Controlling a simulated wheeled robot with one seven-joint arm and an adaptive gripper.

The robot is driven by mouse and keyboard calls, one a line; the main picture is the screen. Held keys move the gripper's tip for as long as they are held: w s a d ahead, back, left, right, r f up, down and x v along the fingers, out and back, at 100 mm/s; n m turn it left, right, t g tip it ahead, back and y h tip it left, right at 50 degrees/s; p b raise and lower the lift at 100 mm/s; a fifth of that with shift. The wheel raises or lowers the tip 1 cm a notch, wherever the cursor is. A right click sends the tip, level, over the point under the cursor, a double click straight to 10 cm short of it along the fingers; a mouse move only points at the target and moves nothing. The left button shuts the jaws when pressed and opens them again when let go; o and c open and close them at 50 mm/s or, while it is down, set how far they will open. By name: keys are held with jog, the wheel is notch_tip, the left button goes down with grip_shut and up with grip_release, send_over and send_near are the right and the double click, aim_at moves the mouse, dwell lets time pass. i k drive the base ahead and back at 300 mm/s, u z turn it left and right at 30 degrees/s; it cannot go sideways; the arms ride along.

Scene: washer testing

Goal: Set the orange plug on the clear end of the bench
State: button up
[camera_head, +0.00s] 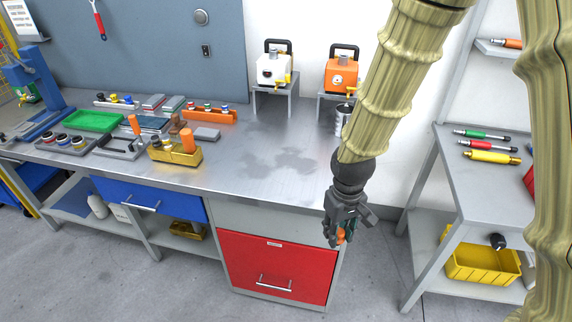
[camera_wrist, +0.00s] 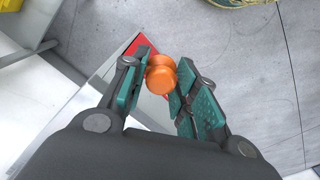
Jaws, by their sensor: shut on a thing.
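The orange plug (camera_wrist: 161,76) is a small rounded knob shape held between the teal finger pads of my gripper (camera_wrist: 160,88) in the wrist view. In the head view my gripper (camera_head: 341,232) hangs in front of the bench's right front corner, with a bit of the orange plug (camera_head: 341,236) showing at its fingertips. The metal bench (camera_head: 265,160) has a bare right half, behind and to the left of my gripper. The plug is clear of the bench, and part of it is hidden by the fingers.
A white machine (camera_head: 273,69) and an orange machine (camera_head: 341,74) stand on stands at the bench's back. Trays, including a green tray (camera_head: 95,121), and a yellow holder (camera_head: 175,153) crowd the left half. A red drawer (camera_head: 275,267) is below. A grey side table (camera_head: 485,190) stands right.

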aim_at(324, 151)
jog(key=i, duration=0.95)
